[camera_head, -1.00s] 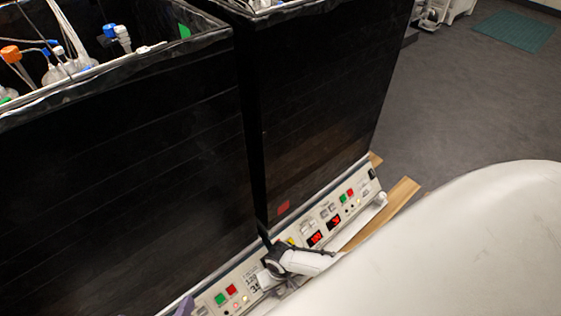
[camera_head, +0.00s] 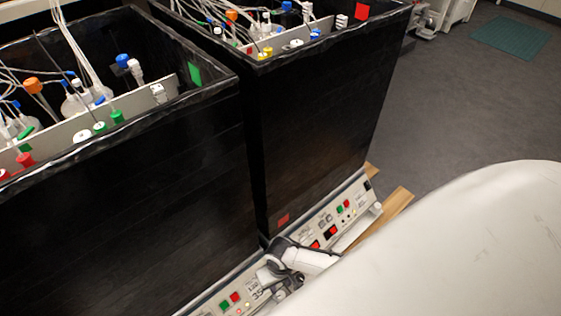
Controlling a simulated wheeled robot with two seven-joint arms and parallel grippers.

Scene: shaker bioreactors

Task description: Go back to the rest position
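My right gripper (camera_head: 290,281) is at the bottom centre, in front of the control panels. It is partly hidden behind my own large white arm link, and its fingers are too small and dark to read. No object can be made out in it. My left gripper is not in view. Two tall black shaker boxes stand side by side: the left box (camera_head: 130,210) and the right box (camera_head: 315,125). The right control panel (camera_head: 362,198) has red displays and green and red buttons. The left control panel (camera_head: 222,303) is partly cut off by the bottom edge.
Vessels with tubes and coloured caps fill the open box tops, including an orange cap (camera_head: 33,86) and a blue cap (camera_head: 123,61). A wooden edge (camera_head: 385,215) runs beside the right panel. Grey floor (camera_head: 450,110) with a green mat (camera_head: 510,36) lies clear at the right.

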